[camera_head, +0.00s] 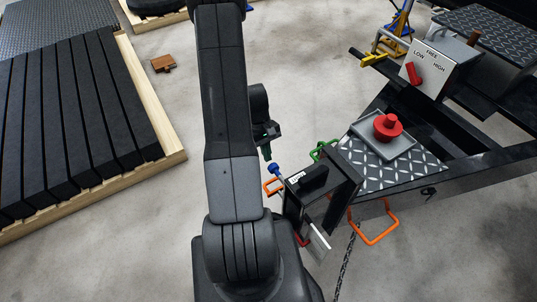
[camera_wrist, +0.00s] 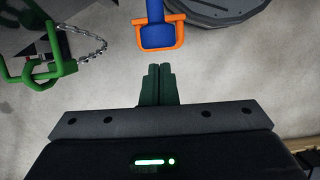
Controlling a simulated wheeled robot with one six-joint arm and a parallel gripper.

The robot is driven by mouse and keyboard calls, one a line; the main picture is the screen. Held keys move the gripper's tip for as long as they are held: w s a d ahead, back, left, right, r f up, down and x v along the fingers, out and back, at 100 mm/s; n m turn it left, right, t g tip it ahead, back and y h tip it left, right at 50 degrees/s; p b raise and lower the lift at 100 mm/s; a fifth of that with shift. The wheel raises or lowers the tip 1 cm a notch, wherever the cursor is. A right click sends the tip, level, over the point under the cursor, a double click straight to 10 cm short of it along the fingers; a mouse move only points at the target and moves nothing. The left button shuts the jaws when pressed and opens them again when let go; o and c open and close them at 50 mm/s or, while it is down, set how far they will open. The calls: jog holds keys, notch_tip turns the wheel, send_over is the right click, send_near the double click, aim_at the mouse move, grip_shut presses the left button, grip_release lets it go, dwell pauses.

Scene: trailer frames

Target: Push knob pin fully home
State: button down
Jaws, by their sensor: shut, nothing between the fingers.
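The blue knob pin (camera_head: 276,170) stands at the orange bracket (camera_head: 270,187) on the left side of the dark trailer coupler. In the wrist view the blue pin (camera_wrist: 154,22) passes into the orange bracket (camera_wrist: 173,32), just ahead of my fingertips. My gripper (camera_head: 266,154) is above and left of the knob in the head view. In the wrist view its green fingers (camera_wrist: 157,70) are together with nothing between them, and a small gap shows between them and the bracket. How deep the pin sits cannot be told.
A green hook with a chain (camera_wrist: 40,62) is at the left in the wrist view. The trailer's tread plate (camera_head: 400,172) carries a grey tray with a red knob (camera_head: 388,126). A grey switch box (camera_head: 440,68) stands behind. A pallet (camera_head: 168,160) is at left; floor between is mostly clear.

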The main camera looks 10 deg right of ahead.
aim_at(275, 171)
jog(key=shift+s+d+f, duration=0.1)
jog(key=shift+s+d, duration=0.05)
jog(key=shift+s, duration=0.35)
jog(key=s+d+b, duration=0.3)
jog(key=s, duration=0.5)
